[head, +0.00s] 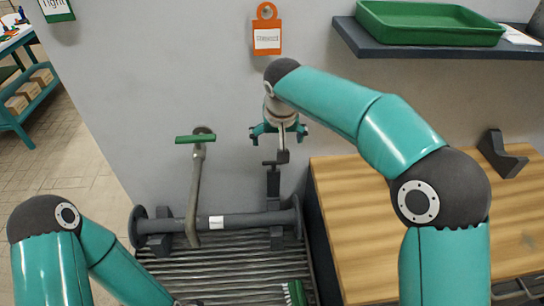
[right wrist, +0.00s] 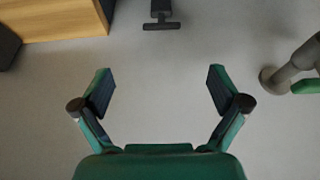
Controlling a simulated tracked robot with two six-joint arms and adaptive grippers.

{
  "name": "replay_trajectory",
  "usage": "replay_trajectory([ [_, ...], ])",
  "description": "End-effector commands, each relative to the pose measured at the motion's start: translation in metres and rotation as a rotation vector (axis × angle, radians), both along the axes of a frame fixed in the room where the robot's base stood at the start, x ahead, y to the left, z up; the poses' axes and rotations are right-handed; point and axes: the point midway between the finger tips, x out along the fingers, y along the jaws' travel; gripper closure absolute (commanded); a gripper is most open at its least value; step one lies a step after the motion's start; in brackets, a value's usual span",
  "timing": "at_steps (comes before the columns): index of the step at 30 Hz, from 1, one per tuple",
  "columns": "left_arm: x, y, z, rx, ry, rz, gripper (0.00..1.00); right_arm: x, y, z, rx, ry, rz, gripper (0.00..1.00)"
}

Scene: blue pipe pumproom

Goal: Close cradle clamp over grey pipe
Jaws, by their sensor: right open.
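The grey pipe (head: 255,220) with round end flanges and a white label lies across dark cradle blocks (head: 160,244) above a slatted rack. The dark clamp arm (head: 273,182) with a T-shaped handle stands upright by the pipe's right end, so it is not over the pipe. The T-handle (right wrist: 160,25) also shows at the top of the right wrist view. My right gripper (head: 279,131) is above the clamp handle, near the wall; its spread fingers (right wrist: 160,85) hold nothing and are apart from the handle. My left arm shows at the lower left; its gripper is out of view.
A bent grey lever pipe (head: 195,185) with a green handle (head: 195,138) stands left of the clamp. A wooden worktop (head: 380,220) is close on the right. A shelf (head: 400,40) with a green tray (head: 430,22) is above. A green brush (head: 295,292) is below.

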Motion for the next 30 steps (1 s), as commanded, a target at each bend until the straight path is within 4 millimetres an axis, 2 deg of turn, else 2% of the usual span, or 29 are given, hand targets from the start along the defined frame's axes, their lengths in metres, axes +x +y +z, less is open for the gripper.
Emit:
replay_trajectory([
  [7,0.000,0.000,0.004,0.000,0.001,0.000,0.27,0.013,0.003,-0.031,-0.001,0.005,0.005,0.02],
  [21,0.000,0.000,0.020,0.000,0.000,0.000,0.27,0.050,0.004,-0.121,-0.002,0.005,0.007,0.02],
  [30,0.000,0.000,0.025,0.000,0.000,0.000,0.27,0.062,0.004,-0.150,0.000,0.001,0.007,0.02],
])
